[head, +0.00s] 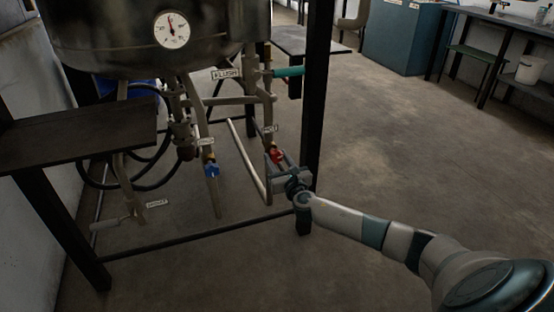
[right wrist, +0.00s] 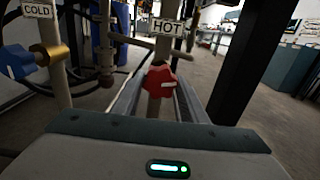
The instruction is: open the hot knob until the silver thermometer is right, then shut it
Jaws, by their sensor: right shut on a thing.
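The red hot knob (head: 277,155) sits on a pipe under the tank, below a small tag. My right gripper (head: 274,160) is shut on it. In the right wrist view the red knob (right wrist: 160,78) sits between my two fingers, under the "HOT" label (right wrist: 166,28). The silver thermometer (head: 171,30) is a round white dial on the front of the dark tank (head: 100,40); its needle points roughly straight up, and its numbers are too small to read. My left gripper is not in view.
A blue cold knob (head: 211,170) is left of the red one. A teal flush handle (head: 289,71) is above right, near a black post (head: 317,100). A dark shelf (head: 80,138) juts in at left. Open floor (head: 400,130) lies to the right.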

